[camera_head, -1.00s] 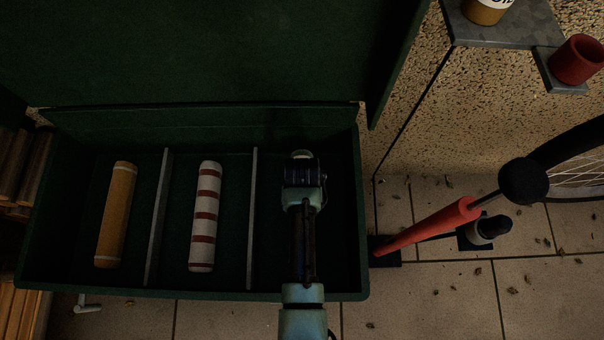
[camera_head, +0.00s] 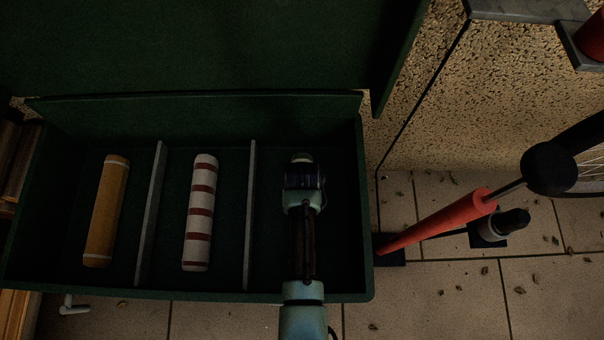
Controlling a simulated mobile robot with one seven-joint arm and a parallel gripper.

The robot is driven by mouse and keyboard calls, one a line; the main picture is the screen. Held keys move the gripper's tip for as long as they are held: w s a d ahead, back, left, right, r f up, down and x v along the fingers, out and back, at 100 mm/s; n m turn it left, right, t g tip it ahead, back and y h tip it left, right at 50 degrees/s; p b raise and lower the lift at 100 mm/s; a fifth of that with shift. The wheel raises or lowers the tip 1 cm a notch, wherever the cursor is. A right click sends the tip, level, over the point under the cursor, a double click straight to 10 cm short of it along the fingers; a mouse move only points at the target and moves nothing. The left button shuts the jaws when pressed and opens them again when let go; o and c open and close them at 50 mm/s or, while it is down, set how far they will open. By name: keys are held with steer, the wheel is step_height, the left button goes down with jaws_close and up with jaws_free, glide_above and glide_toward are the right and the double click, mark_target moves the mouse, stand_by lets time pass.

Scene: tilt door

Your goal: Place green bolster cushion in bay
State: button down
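A dark green open chest (camera_head: 190,297) has three bays split by two grey dividers (camera_head: 150,215). A mustard bolster cushion (camera_head: 106,212) lies in the left bay, and a white bolster with red stripes (camera_head: 200,212) lies in the middle bay. My arm reaches over the right bay (camera_head: 340,235), with my gripper end (camera_head: 300,172) toward the bay's back. The fingers are hidden beneath the wrist, so I cannot tell if they are open or shut. I cannot make out a green bolster cushion; the arm covers much of the right bay's middle.
The chest's green lid (camera_head: 200,45) stands raised at the back. To the right, a red pole (camera_head: 435,220) slants up from the tiled floor (camera_head: 430,300) beside a speckled wall (camera_head: 420,120). A grey shelf (camera_head: 525,8) is at the upper right.

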steer(key=shift+f, duration=0.3)
jaws_free()
step_height(320, 180, up, 13)
steer(key=p, duration=0.6)
stand_by(0.5)
